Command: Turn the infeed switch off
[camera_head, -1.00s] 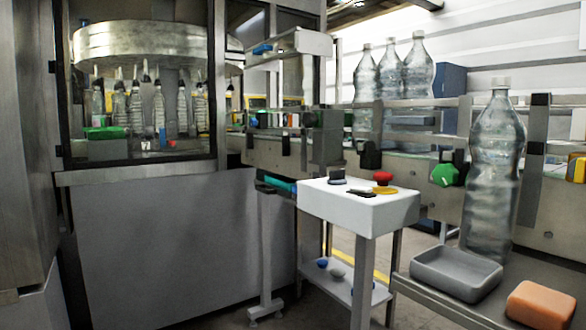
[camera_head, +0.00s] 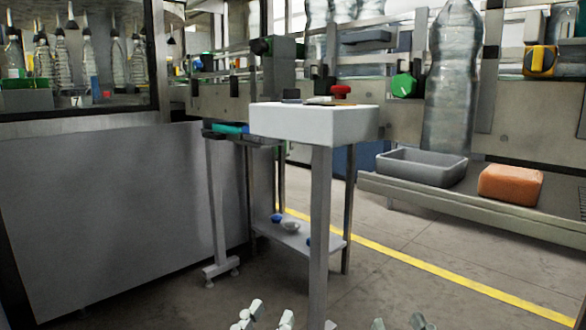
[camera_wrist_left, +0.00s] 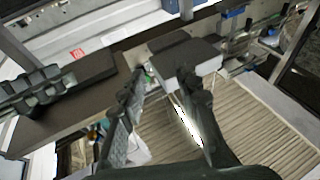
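No label marks the infeed switch, so I cannot tell which control it is. A yellow rotary switch with a dark handle (camera_head: 540,61) is on the conveyor side at the far right. A green knob (camera_head: 404,85) is on the same side, left of the large bottle. A red button (camera_head: 340,91) sits on the white control box. My left gripper (camera_head: 264,316) shows only its fingertips at the bottom edge, far below these controls. In the left wrist view (camera_wrist_left: 158,105) its fingers are apart and empty. My right gripper (camera_head: 398,322) also shows only its fingertips, spread apart.
The white control box (camera_head: 310,125) stands on legs in the middle. A grey tray (camera_head: 422,168) and an orange block (camera_head: 510,184) rest on a low shelf at the right. A tall clear bottle (camera_head: 455,90) stands behind them. Open floor lies in front.

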